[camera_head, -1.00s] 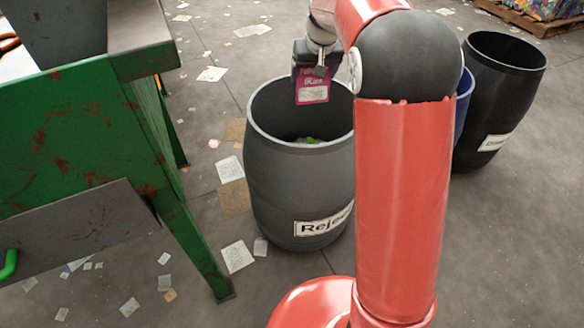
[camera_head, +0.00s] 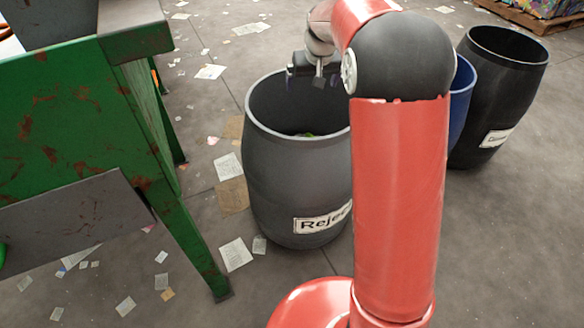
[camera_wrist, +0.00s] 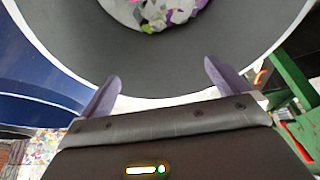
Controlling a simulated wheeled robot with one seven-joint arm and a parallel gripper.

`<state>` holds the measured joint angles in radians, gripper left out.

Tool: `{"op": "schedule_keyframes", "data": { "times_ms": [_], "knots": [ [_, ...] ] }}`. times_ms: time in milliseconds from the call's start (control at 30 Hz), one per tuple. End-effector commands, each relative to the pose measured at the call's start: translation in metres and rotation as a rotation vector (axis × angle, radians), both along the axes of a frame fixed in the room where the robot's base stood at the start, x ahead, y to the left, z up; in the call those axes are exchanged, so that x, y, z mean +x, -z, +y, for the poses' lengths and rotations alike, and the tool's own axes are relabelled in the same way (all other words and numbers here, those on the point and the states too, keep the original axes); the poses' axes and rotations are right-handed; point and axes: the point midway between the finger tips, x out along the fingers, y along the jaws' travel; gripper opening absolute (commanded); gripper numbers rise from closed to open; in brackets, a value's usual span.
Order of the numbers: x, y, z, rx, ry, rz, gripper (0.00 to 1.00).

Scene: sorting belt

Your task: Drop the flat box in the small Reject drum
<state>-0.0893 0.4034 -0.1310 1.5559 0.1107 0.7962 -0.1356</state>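The small grey Reject drum (camera_head: 297,185) stands in the middle of the head view, its label partly behind my red arm. My gripper (camera_wrist: 161,74) is open and empty, its two fingers spread apart over the drum's mouth. In the head view my gripper (camera_head: 312,70) is above the drum's far rim. The wrist view looks into the drum (camera_wrist: 215,60), with crumpled mixed scraps (camera_wrist: 160,12) at its bottom. The flat box is not seen as a distinct shape; the drum's near wall hides part of the inside in the head view.
A blue drum (camera_head: 461,95) and a larger black drum (camera_head: 505,75) stand to the right. A green metal frame (camera_head: 80,130) is on the left. Papers litter the floor around the Reject drum. A pallet (camera_head: 520,15) is at the back right.

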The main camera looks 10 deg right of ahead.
Motion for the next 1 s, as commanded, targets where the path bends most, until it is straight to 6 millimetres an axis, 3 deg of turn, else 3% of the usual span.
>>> {"op": "schedule_keyframes", "data": {
  "times_ms": [167, 600, 1000],
  "knots": [
    [-0.001, -0.004, 0.0, 0.0, 0.0, -0.002, 1.0],
    [-0.026, -0.064, -0.001, 0.0, 0.0, -0.002, 1.0],
    [-0.03, -0.072, -0.002, 0.0, 0.0, 0.0, 1.0]
  ]
}}
